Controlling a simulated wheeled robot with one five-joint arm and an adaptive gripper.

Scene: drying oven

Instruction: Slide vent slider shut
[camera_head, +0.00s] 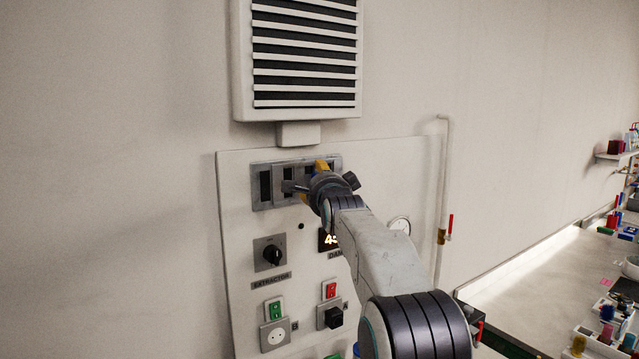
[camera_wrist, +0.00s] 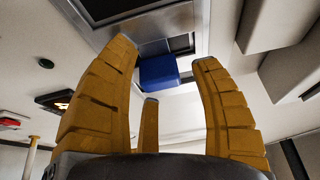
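The vent slider is a grey plate with dark slots (camera_head: 276,186) in a grey frame on the white wall panel. In the wrist view, a blue block-shaped knob (camera_wrist: 158,73) sticks out from the grey slotted metal. My gripper (camera_head: 318,168) is at the right part of the slider, and my wrist hides much of that end in the head view. In the wrist view, my gripper's yellow fingers (camera_wrist: 165,55) are spread, with the blue knob between and just beyond their tips. I see no clear contact with it. Dark openings show in the slider.
A louvred vent (camera_head: 304,55) is mounted above the slider.

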